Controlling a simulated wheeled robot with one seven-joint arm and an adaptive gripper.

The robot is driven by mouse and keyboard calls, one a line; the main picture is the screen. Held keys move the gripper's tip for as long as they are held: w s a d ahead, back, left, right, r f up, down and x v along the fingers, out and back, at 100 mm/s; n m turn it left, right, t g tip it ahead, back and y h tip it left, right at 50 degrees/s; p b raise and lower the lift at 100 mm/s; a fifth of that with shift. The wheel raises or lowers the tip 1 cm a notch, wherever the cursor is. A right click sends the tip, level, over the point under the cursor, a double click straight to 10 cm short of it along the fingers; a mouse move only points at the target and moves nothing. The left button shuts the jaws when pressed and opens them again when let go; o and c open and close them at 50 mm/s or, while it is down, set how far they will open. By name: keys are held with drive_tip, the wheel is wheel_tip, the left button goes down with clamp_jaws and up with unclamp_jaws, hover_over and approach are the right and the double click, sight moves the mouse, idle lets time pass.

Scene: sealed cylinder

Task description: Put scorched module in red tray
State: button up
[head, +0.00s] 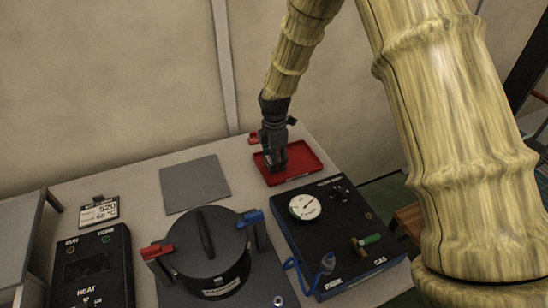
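The red tray (307,163) lies on the table at the back right. My gripper (274,166) points down over the left part of the tray, with its fingertips at or just above the tray floor. The fingers are small and dark here, and I cannot tell whether they are open or shut. I cannot make out the scorched module; it may be hidden by the gripper or lost in its dark shape. Small red parts (254,138) show beside the gripper.
A black lidded cylinder (205,252) with red and blue clamps stands front centre. A gauge box (340,225) with a blue hose is right of it. A heater box (90,268) and a display card (99,212) are at left. A bare grey mat (195,184) lies left of the tray.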

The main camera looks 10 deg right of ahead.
drive_tip(key=o, duration=0.4)
wheel_tip(320, 180, up, 12)
drive_tip(key=b, duration=0.1)
drive_tip(key=shift+r, duration=0.2)
idle(0.4)
